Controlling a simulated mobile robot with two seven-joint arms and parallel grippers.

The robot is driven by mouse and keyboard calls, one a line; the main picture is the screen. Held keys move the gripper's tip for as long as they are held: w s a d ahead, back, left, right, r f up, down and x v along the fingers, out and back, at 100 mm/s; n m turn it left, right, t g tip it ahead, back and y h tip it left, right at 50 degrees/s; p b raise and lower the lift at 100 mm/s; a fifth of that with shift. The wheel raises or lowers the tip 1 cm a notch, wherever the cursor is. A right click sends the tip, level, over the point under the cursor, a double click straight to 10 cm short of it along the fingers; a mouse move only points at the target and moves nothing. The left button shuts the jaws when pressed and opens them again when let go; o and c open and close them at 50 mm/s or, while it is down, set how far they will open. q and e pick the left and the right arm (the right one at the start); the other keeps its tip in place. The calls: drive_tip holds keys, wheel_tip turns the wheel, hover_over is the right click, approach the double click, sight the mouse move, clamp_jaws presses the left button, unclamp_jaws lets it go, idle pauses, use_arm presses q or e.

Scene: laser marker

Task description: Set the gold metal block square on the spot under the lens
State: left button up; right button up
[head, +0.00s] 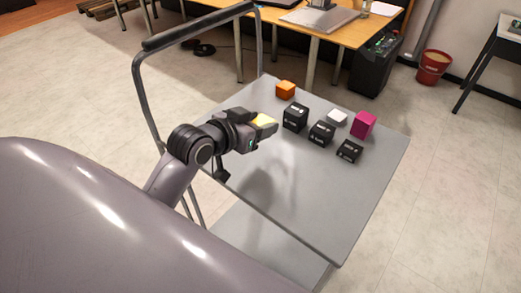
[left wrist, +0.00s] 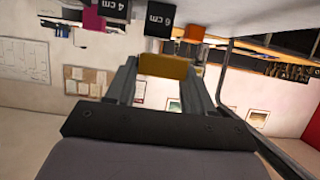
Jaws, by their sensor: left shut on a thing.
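The gold metal block (head: 265,121) is held between the fingers of my left gripper (head: 259,127), above the grey cart top near its left side. In the left wrist view the gold block (left wrist: 164,66) sits between the two fingertips, which are shut on it. The block looks clear of the cart surface. My right gripper is not in view. The lens and the spot under it cannot be made out; a grey metal plate with an upright part (head: 321,14) stands on the wooden desk at the top, cut off by the picture edge.
On the grey cart (head: 315,190) stand an orange block (head: 285,89), a white block (head: 337,117), a magenta block (head: 363,124) and several black labelled blocks (head: 295,117). The cart's front half is clear. A tubular handle (head: 143,90) rises at its left. A red bin (head: 432,67) stands beyond.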

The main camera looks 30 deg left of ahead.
sight(259, 157)
use_arm(q)
wheel_tip(259, 157, down, 8)
drive_tip(key=shift+f+b, duration=0.2)
drive_tip(key=shift+b, duration=0.2)
drive_tip(key=shift+f, duration=0.15)
drive_tip(key=o, duration=1.1)
